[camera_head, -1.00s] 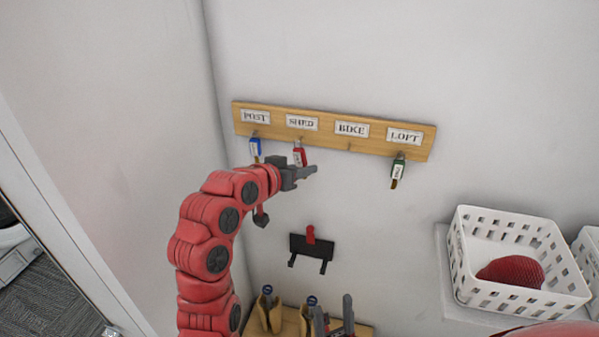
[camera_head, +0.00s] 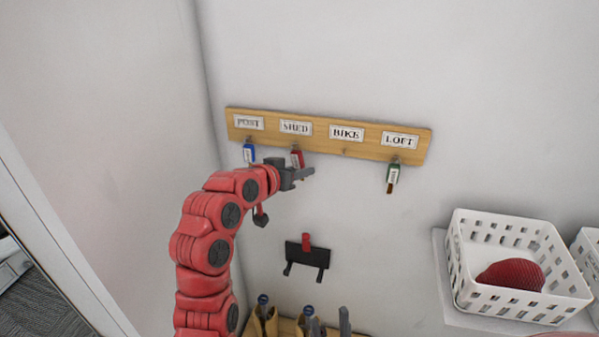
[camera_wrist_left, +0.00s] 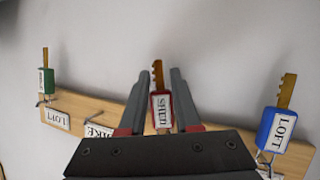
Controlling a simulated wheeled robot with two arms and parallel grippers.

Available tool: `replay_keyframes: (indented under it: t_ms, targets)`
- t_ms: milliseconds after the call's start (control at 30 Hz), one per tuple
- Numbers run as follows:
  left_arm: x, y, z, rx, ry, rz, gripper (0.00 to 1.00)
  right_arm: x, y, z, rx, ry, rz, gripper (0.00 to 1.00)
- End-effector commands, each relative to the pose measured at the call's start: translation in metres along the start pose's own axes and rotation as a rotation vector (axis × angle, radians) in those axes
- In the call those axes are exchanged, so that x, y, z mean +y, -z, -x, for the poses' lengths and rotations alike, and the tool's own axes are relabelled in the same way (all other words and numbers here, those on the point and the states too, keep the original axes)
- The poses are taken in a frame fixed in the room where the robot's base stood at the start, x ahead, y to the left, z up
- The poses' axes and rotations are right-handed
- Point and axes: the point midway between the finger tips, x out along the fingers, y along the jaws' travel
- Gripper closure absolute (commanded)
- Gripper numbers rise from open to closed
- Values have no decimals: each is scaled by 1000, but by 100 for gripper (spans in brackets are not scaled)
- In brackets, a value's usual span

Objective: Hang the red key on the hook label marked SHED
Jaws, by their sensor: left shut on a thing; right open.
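The red key (camera_head: 297,160) has a red tag reading SHED in the left wrist view (camera_wrist_left: 161,110), its shaft pointing away from the board. My left gripper (camera_head: 304,174) is shut on it, one finger on each side of the tag, also in the left wrist view (camera_wrist_left: 165,105). The key is just below the SHED label (camera_head: 296,128) on the wooden board (camera_head: 272,139). The SHED hook is hidden; I cannot tell whether the key's ring is around it.
A blue-tagged key (camera_head: 249,153) hangs under POST and a green-tagged key (camera_head: 392,175) under LOFT. The BIKE hook (camera_head: 345,152) looks bare. Below are a black wall holder (camera_head: 306,254), a tool rack (camera_head: 285,327) and a white basket (camera_head: 462,275) at right.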

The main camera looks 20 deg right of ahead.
Motion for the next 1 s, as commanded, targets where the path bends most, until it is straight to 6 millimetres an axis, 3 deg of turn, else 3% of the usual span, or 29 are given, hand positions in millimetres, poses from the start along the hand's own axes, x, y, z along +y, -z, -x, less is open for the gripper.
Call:
replay_keyframes:
  t_ms: [333, 367, 533, 1000]
  targets:
    - [0, 0, 0, 0, 0, 0, 100, 0, 0, 0, 0, 0, 0, 50]
    - [0, 0, 0, 0, 0, 0, 63, 0, 0, 0, 0, 0, 0, 50]
    - [0, 0, 0, 0, 0, 0, 34, 0, 0, 0, 0, 0, 0, 50]
    - [-1, 0, 2, 1, 1, 0, 34, 0, 0, 1, 0, 0, 0, 50]
